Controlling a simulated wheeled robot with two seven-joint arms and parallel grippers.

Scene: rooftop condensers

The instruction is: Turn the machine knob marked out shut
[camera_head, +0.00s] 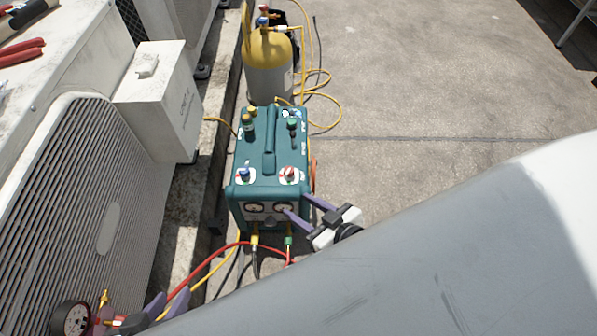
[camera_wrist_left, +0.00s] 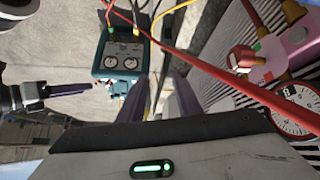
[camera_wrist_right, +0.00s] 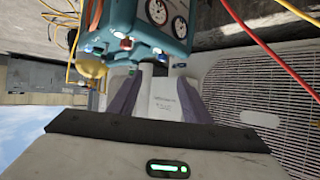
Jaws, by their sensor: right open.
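The teal machine (camera_head: 270,155) stands upright on the rooftop floor. Its top carries a blue knob (camera_head: 245,174) at the near left and a red knob (camera_head: 289,174) at the near right. Their labels are too small to read, so I cannot tell which is marked out. My right gripper (camera_head: 297,204) is open and empty, its fingers pointing at the machine's near right side, below the red knob. In the right wrist view the machine (camera_wrist_right: 135,22) appears beyond the fingers. My left gripper (camera_head: 169,297) is open at the lower left, well apart from the machine.
A yellow-grey cylinder (camera_head: 268,65) stands behind the machine. Red and yellow hoses (camera_head: 215,262) run from the machine's front toward a gauge (camera_head: 70,318). A condenser grille (camera_head: 90,190) and a pale box (camera_head: 160,103) flank the left. The floor to the right is clear.

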